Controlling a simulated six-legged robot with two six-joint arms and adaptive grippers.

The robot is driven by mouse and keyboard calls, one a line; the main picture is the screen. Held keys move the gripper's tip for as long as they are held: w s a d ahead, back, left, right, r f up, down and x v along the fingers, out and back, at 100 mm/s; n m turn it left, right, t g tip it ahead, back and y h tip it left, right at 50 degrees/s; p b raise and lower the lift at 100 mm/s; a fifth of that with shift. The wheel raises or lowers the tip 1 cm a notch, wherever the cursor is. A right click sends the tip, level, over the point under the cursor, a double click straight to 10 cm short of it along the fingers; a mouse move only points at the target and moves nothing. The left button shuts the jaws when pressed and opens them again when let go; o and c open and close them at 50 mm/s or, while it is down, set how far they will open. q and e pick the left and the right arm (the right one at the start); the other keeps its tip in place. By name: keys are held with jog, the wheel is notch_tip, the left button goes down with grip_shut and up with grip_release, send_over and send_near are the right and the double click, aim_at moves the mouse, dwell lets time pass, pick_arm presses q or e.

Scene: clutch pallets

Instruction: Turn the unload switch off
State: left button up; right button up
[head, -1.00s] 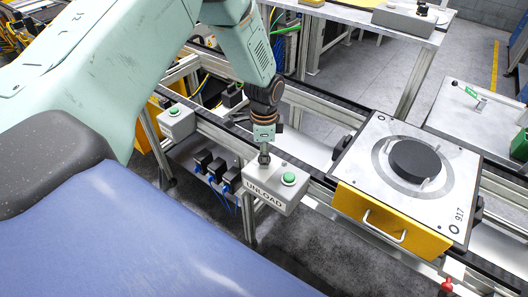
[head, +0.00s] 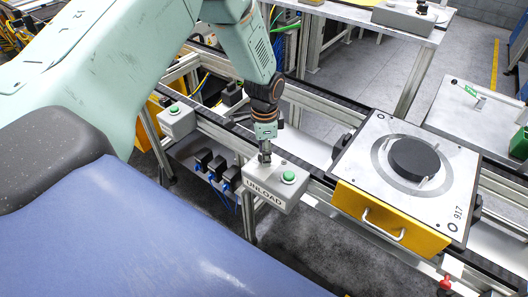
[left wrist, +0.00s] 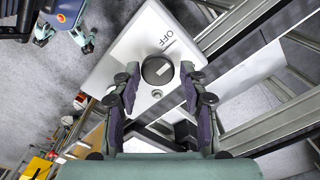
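The grey unload box (head: 273,197), labelled UNLOAD, is fixed to the front rail, with a green button (head: 288,177) on its top. My left gripper (head: 264,158) points down at the left part of the box top. In the left wrist view, the black round switch knob (left wrist: 157,71) sits on the box top (left wrist: 125,62) near the printed OFF. A pale mark on the knob slants to the upper right. My left gripper (left wrist: 160,70) is open, with one fingertip on each side of the knob. A small gap shows at the right finger; contact at the left is unclear. My right gripper is out of view.
A pallet marked 917 (head: 452,190) with a black disc sits on the conveyor, right of the box. A similar box with a green button (head: 175,108) is further left on the rail. Black connectors with blue cables (head: 215,168) hang below the rail.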

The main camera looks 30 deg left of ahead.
pick_arm(q)
jog(key=shift+o, duration=1.1)
jog(key=shift+s+f, duration=0.1)
notch_tip(320, 180, up, 12)
jog(key=shift+f, duration=0.1)
